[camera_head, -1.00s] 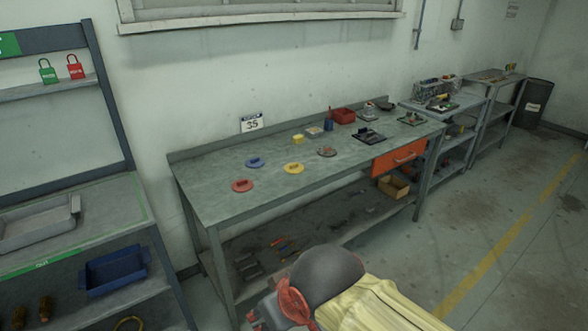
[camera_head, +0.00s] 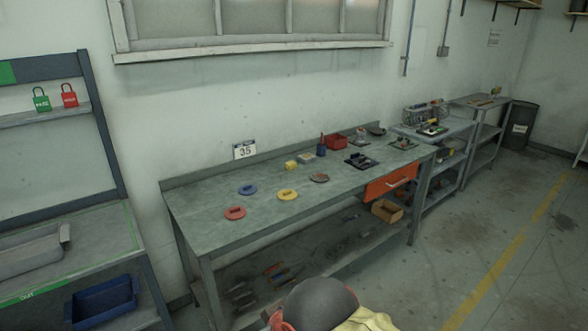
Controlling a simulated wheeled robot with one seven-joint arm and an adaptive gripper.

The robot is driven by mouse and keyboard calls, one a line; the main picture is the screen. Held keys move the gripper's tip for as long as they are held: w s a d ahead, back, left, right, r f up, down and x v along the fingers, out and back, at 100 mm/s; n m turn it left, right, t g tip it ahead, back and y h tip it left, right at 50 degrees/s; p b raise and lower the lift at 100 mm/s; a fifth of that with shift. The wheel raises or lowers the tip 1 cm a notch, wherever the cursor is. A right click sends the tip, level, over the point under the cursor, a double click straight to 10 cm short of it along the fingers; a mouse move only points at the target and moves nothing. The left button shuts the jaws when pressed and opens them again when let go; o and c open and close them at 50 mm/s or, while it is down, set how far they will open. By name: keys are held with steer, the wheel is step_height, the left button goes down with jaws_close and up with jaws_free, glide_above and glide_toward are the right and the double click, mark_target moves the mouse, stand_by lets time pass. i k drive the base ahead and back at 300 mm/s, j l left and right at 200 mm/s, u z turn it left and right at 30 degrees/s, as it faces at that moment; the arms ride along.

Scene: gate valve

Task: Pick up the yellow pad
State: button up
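The yellow pad (camera_head: 287,194) is a flat round disc with a raised grip on top. It lies on the grey workbench (camera_head: 232,238), near the front edge left of the middle. A red pad (camera_head: 235,213) lies to its left and a blue pad (camera_head: 247,190) lies behind and to the left. A small yellow block (camera_head: 290,165) stands farther back. Part of my arm, dark and rounded with a red piece and a yellow cover, shows at the bottom edge. My gripper is not visible.
A rusty-brown disc (camera_head: 319,178) lies right of the yellow pad. A red bin (camera_head: 336,142) and a dark tray (camera_head: 361,160) stand farther right. A shelf unit with a blue bin (camera_head: 104,299) stands at left. Floor at right is clear.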

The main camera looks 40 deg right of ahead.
mark_target(292, 164)
steer(key=i+l, duration=0.25)
steer(key=i+l+u, duration=0.1)
steer(key=i+l, duration=0.15)
steer(key=l, duration=0.2)
steer(key=i+l, duration=0.25)
steer(key=i+l+u, duration=0.1)
steer(key=i+l, duration=0.15)
steer(key=l, duration=0.2)
steer(key=i+l, duration=0.25)
steer(key=l, duration=0.15)
steer(key=i+l+u, duration=0.1)
steer(key=i+l, duration=0.15)
steer(key=l, duration=0.15)
steer(key=i+l, duration=0.2)
steer(key=l, duration=0.2)
steer(key=i+l+u, duration=0.1)
steer(key=l, duration=0.3)
steer(key=i, duration=0.1)
